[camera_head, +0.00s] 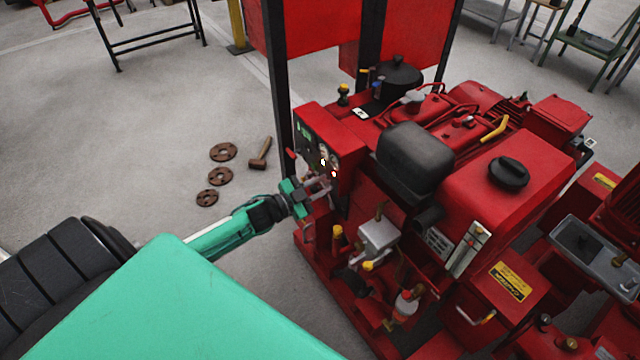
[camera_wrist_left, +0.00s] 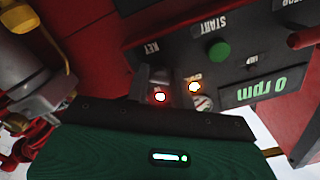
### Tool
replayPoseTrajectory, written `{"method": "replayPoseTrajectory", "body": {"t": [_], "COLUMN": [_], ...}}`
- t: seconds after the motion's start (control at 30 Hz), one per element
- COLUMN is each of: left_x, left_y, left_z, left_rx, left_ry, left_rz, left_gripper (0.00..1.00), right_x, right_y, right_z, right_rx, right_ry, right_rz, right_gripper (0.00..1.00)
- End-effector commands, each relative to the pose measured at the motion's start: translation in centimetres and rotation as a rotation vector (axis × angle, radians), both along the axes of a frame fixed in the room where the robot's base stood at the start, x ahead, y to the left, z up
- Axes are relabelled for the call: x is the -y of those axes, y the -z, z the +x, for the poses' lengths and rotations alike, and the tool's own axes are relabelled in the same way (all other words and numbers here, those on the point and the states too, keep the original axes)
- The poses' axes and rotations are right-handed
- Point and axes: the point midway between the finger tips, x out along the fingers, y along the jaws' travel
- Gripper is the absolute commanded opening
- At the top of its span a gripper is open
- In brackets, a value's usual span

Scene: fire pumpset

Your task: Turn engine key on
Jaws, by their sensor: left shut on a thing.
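The engine's control panel (camera_head: 318,150) is on the end of the red pumpset and faces my left arm. My left gripper (camera_head: 318,187) is at the lower part of this panel, its jaws shut on the engine key. In the left wrist view, the panel (camera_wrist_left: 240,65) appears upside down, with a "KEY" label. The grey tips of my left gripper (camera_wrist_left: 153,76) are just below that label. The key itself is mostly hidden there, so its angle cannot be told. My right gripper is not in view.
A green start button (camera_wrist_left: 219,49), a lit red lamp (camera_wrist_left: 160,97), a lit orange lamp (camera_wrist_left: 194,87) and a "0 rpm" display (camera_wrist_left: 262,88) are close to the gripper. Rusty discs (camera_head: 220,176) and a mallet (camera_head: 261,153) lie on the floor at left. Pipes and valves crowd below the panel.

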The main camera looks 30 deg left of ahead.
Motion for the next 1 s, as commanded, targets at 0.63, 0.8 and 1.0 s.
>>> {"method": "replayPoseTrajectory", "body": {"t": [0.63,0.8,1.0], "left_x": [0.06,0.06,0.05], "left_y": [0.03,0.04,0.05], "left_z": [-0.03,-0.04,-0.03], "left_rx": [0.095,0.094,0.094], "left_ry": [0.001,0.001,0.001], "left_rz": [0.226,0.229,0.229], "left_gripper": [0.01,0.01,0.26], "right_x": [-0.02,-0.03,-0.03], "right_y": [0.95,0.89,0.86], "right_z": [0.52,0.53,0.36], "right_rx": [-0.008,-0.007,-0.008], "right_ry": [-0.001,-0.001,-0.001], "right_rz": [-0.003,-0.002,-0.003], "right_gripper": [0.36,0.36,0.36]}}
